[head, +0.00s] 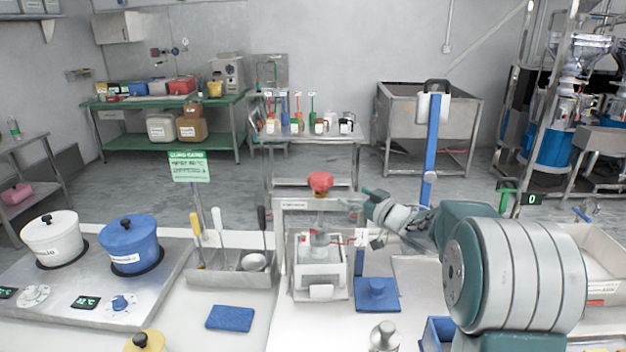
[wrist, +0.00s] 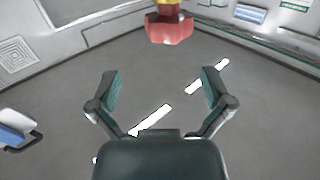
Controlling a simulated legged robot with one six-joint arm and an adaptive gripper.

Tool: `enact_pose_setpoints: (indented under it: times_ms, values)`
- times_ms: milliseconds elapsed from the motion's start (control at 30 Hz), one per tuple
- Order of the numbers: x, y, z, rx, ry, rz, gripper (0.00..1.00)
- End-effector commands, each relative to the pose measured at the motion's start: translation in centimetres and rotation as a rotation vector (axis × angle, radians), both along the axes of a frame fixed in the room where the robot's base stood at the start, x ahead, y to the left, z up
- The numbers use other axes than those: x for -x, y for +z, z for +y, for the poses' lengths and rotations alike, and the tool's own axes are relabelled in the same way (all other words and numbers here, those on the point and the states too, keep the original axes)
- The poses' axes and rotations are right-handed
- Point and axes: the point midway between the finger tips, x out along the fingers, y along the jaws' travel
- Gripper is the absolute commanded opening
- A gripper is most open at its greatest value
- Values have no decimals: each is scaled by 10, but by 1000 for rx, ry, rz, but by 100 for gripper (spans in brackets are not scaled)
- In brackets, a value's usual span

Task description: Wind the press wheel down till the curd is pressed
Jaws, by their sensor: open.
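The press stands on the near bench in the middle of the head view. Its red wheel (head: 320,182) sits on top of a pale frame (head: 306,204). Below it is a white box-shaped mould (head: 318,272); the curd inside cannot be made out. My gripper (head: 352,207) comes in from the right, close to the right side of the wheel. In the wrist view my gripper (wrist: 160,75) has its two fingers spread with nothing between them. The red wheel (wrist: 168,28) shows ahead of the fingertips, apart from them.
A blue post (head: 431,150) rises behind my arm. A utensil rack (head: 232,270) and white and blue pots (head: 130,240) stand left of the press. A blue block (head: 377,290) is at its right, and a metal weight (head: 384,336) in front. A blue cloth (head: 230,317) lies at front left.

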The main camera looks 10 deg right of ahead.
Motion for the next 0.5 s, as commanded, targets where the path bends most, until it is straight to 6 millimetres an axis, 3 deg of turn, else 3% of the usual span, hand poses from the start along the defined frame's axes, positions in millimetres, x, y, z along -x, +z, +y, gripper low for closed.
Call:
enact_pose_setpoints:
  times_ms: [167,500]
  values:
    - [-13,0,13,3,9,-2,100]
    - [-67,0,35,-5,7,-3,100]
